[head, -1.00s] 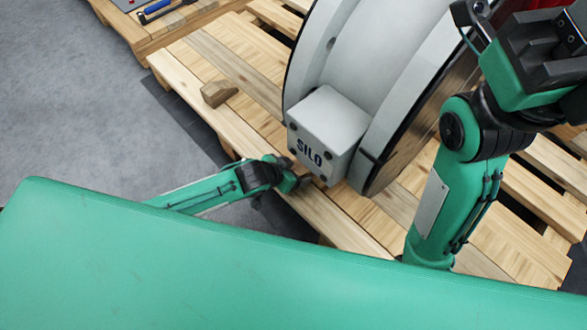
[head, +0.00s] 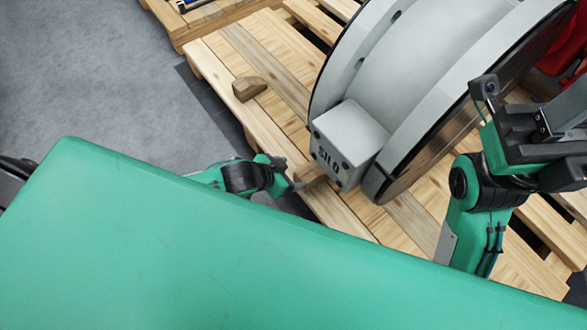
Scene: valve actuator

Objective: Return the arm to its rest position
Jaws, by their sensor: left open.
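My left gripper (head: 298,182) shows past the edge of my green body. It is open and empty, just left of and below the grey box marked SILO (head: 346,146). Whether it touches the box I cannot tell. Most of the left arm is hidden behind my body. My right arm (head: 470,200) stands up at the right. Its dark wrist end (head: 540,135) reaches toward the right edge, and I cannot make out its fingers. The large grey round valve body (head: 430,60) carries the SILO box and rests on the wooden pallet (head: 240,50).
A small wooden block (head: 249,89) lies on the pallet's left part. Another pallet (head: 195,25) with tools stands at the top left. A red object (head: 565,50) is at the right edge. The grey floor (head: 90,80) at the left is clear.

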